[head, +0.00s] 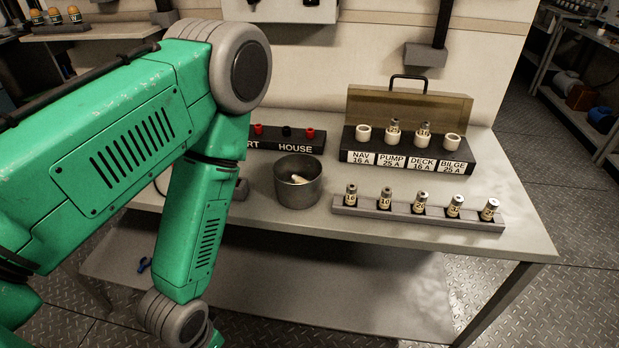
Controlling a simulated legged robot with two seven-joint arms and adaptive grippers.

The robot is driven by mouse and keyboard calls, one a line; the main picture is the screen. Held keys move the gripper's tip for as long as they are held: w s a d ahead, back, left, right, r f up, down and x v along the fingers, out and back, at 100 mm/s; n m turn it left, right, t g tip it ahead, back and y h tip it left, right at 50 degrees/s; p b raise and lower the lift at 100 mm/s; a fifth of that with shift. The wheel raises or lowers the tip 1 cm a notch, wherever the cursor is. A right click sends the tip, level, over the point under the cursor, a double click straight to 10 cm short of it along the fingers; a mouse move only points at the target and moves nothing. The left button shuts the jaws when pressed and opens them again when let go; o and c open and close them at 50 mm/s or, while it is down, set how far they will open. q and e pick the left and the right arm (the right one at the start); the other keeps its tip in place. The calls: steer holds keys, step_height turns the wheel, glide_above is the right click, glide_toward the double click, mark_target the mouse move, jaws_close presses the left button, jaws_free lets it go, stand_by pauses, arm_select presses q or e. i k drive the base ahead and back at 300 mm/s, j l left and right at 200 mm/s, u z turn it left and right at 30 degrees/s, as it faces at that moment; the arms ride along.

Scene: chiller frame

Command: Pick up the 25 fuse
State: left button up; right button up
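A grey rack (400,212) along the front right of the table holds several small fuses upright in a row. Their labels are small. The left one (351,196) seems to read 16, the second (385,199) 10, the third (420,203) 20 or 25, the fourth (455,207) 32 or 35. The right one (489,210) leans and I cannot read it. I cannot say for sure which is the 25 fuse. My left arm crosses the left side and bends down; its gripper is below the picture. My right gripper is not in view.
A black fuse block (406,163) stands behind, with sockets labelled NAV 16 A, PUMP 25 A, DECK 16 A and BILGE 25 A; PUMP and DECK hold fuses. A metal cup (298,190) with a pale piece inside stands left of the rack. A HOUSE panel (290,144) is behind it.

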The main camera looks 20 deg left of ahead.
mark_target(490, 207)
steer(key=k+l+u, duration=0.15)
steer(key=l, duration=0.3)
steer(key=k+l+u, duration=0.15)
steer(key=k+l, duration=0.15)
steer(key=k+l+u, duration=0.15)
steer(key=l, duration=0.3)
steer(key=k, duration=0.1)
